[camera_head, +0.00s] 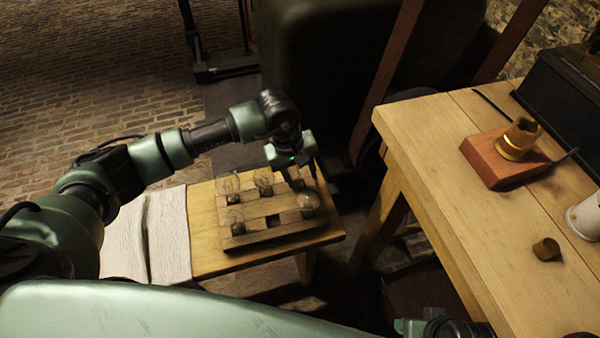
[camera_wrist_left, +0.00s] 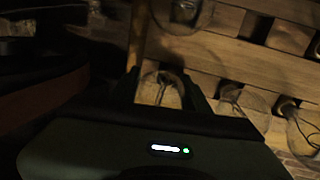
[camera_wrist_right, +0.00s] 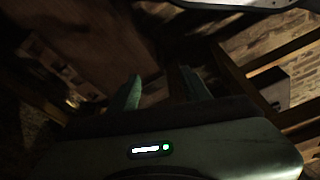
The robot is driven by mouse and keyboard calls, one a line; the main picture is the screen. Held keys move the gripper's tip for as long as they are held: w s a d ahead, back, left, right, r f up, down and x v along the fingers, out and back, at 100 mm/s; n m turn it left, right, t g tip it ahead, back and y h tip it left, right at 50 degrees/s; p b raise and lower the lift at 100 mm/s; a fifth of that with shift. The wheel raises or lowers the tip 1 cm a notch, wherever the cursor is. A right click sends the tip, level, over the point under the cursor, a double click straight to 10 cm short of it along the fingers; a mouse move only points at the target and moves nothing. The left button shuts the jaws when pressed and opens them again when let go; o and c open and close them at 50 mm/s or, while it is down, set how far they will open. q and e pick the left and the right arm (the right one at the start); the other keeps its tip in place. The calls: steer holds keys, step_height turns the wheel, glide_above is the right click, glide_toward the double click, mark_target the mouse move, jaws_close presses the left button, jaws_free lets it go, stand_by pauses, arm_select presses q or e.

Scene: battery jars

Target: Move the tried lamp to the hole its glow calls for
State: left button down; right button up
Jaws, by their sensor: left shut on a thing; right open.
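My left gripper (camera_head: 300,176) is over the far right part of a wooden rack (camera_head: 250,240) on a low bench. It is shut on a clear glass lamp, the held lamp (camera_wrist_left: 160,92), which shows between its fingers in the left wrist view. I see no glow in it. Other clear lamps stand in the rack, at the back left (camera_head: 228,184), back middle (camera_head: 263,178), front left (camera_head: 235,218) and front right (camera_head: 307,204). A square hole (camera_head: 272,220) at the front middle is empty. My right gripper (camera_wrist_right: 162,90) is open and empty, away from the rack.
A taller wooden table (camera_head: 440,170) on the right bears a brass socket (camera_head: 517,138) on a reddish block (camera_head: 490,165), a small brown cylinder (camera_head: 546,249) and a white cup (camera_head: 585,218). A pale cloth (camera_head: 165,235) covers the bench's left part.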

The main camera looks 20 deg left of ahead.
steer(key=shift+w+d+r, duration=0.15)
steer(key=shift+d+r, duration=0.05)
steer(key=shift+r, duration=0.3)
arm_select(q)
steer(key=c, duration=0.6)
jaws_free()
steer(key=shift+c, duration=0.2)
